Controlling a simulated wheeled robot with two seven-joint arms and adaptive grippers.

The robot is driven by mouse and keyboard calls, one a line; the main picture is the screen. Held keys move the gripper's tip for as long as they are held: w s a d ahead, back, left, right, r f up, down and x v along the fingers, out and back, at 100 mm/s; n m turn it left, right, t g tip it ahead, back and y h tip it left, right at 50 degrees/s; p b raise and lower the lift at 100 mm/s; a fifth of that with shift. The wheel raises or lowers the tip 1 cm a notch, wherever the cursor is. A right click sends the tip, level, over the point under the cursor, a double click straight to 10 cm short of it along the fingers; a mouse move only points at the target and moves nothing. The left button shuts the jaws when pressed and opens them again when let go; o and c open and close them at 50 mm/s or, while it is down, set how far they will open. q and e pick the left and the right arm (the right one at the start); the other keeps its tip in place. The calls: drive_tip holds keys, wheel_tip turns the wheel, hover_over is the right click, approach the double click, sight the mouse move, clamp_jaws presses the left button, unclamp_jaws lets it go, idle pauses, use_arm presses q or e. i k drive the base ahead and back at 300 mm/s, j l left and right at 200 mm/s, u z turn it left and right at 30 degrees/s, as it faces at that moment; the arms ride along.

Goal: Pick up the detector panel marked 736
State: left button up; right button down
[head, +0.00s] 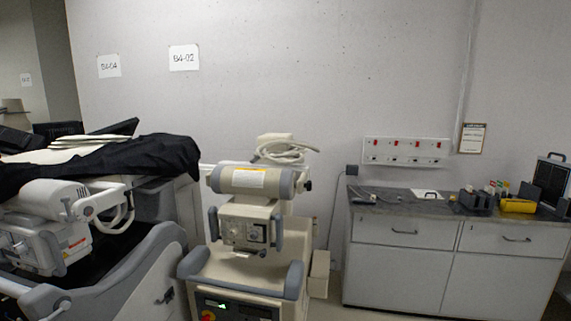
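I can read no number 736 on anything in view. A dark upright panel (552,180) with a lighter frame stands at the right end of the counter; I cannot tell whether it is a detector panel. Dark flat pieces (122,127) show at the far left behind a black cloth (150,156), which lies over a cart (150,255) and hides part of what is on it. Neither of my grippers is in view.
A beige mobile X-ray unit (246,240) stands in the middle, close to the covered cart. A grey-topped counter (400,205) with drawers runs along the right wall, holding a yellow case (517,206) and small items. Signs (184,57) hang on the wall.

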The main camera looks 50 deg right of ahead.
sight(552, 176)
drive_tip(key=z, duration=3.65)
drive_tip(key=i, duration=0.85)
